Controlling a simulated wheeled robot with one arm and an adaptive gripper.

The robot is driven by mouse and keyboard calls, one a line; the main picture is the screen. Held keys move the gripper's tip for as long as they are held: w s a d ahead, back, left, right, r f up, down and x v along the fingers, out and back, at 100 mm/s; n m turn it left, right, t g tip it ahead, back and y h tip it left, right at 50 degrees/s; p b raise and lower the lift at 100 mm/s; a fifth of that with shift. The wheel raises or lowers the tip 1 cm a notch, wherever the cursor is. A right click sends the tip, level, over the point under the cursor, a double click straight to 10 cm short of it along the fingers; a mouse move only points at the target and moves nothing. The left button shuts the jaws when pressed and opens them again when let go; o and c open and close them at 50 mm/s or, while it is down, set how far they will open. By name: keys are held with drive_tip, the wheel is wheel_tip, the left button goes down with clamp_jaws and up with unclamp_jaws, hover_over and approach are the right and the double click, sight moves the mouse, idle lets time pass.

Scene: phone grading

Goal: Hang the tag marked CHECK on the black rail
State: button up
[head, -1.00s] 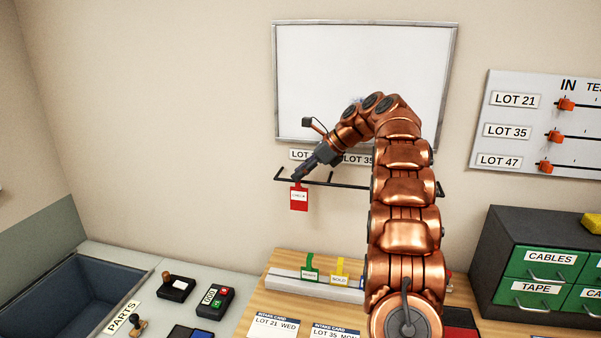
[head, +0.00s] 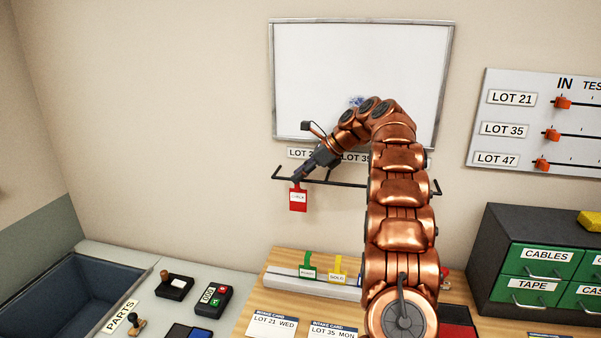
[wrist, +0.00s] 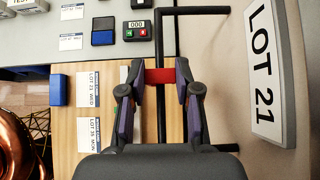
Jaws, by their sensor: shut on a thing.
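A red tag (head: 298,201) with a white label hangs below my gripper (head: 297,179) at the left part of the black rail (head: 340,184). The label's print is too small to read surely. In the wrist view, my gripper (wrist: 161,82) is shut on the red tag (wrist: 160,76), which shows as a red strip between the fingertips. The black rail (wrist: 162,40) passes at the fingertips, by the strip. I cannot tell whether the tag's loop is around the rail or just beside it.
A green tag (head: 308,270) and a yellow tag (head: 338,274) are at a light holder on the wooden table below. A whiteboard (head: 360,70) is on the wall above the rail. The LOT 21 plate (wrist: 264,75) is close to my gripper.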

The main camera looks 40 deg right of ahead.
idle(0.3)
drive_tip(key=o, duration=1)
drive_tip(key=shift+s+d+r, duration=0.15)
drive_tip(key=shift+s+r, duration=0.05)
drive_tip(key=shift+r, duration=0.15)
drive_tip(key=shift+s+d+r, duration=0.7)
drive_tip(key=shift+s+d, duration=0.2)
drive_tip(key=shift+s, duration=0.1)
drive_tip(key=s+d, duration=0.2)
drive_tip(key=s, duration=0.1)
drive_tip(key=s+d, duration=0.3)
drive_tip(key=shift+d+f, duration=0.1)
drive_tip(key=shift+d, duration=0.1)
drive_tip(key=shift+s+d, duration=0.45)
drive_tip(key=shift+d, duration=0.05)
drive_tip(key=shift+s+d, duration=0.3)
drive_tip(key=shift+s, duration=0.35)
